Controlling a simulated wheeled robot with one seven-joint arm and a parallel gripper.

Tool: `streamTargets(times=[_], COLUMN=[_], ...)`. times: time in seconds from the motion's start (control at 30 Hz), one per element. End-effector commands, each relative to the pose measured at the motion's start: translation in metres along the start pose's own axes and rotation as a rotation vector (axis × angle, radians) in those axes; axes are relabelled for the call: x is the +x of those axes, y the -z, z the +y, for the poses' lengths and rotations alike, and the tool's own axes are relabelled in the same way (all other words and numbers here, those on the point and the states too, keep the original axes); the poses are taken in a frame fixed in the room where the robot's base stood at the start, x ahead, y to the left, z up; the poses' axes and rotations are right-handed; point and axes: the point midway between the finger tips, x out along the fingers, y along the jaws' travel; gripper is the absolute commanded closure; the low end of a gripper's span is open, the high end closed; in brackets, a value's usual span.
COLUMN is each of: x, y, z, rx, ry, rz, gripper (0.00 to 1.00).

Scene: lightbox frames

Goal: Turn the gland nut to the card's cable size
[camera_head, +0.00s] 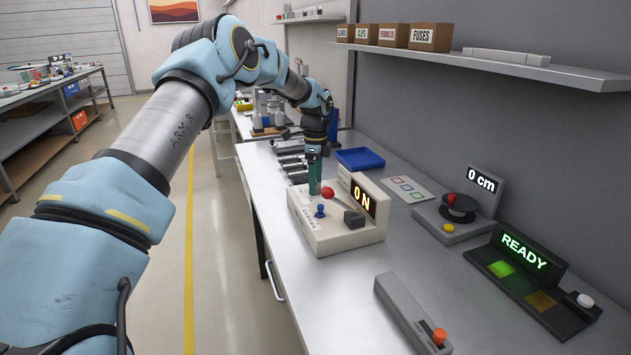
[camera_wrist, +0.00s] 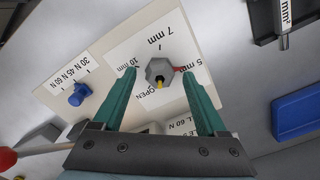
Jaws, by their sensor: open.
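The grey hex gland nut (camera_wrist: 158,72) is on a white dial plate marked OPEN, 10 mm, 7 mm and 5 mm. A yellow piece shows at its lower side towards OPEN, and a red mark at its right towards 5 mm. My gripper (camera_wrist: 159,76) is open, with its teal fingers on either side of the nut; contact cannot be told. In the head view my gripper (camera_head: 314,176) points down over the cream test box (camera_head: 345,239), hiding the nut. A card with partly hidden text, including "60 N" (camera_wrist: 186,124), shows between the fingers.
The box carries a blue knob (camera_wrist: 79,95) by 30, 45 and 60 N marks, a red-balled lever (camera_head: 327,192) and a "0 N" display (camera_head: 363,196). A blue tray (camera_head: 360,158) lies behind. A READY panel (camera_head: 528,247) and grey device (camera_head: 408,312) stand right.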

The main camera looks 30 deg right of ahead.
Motion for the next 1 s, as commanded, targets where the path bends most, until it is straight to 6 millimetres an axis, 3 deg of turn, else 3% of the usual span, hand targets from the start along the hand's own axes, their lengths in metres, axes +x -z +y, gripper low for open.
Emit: streamTargets(times=[0.23,0.5,0.7,1.0], x=[-0.017,-0.070,-0.099,-0.108], y=[0.000,0.000,0.000,0.000], z=[-0.001,-0.001,-0.001,0.000], rx=[0.000,-0.001,0.000,0.000], ry=[0.003,0.004,0.002,0.000], rz=[0.000,0.000,0.000,0.000], gripper=[0.25,0.25,0.25,0.25])
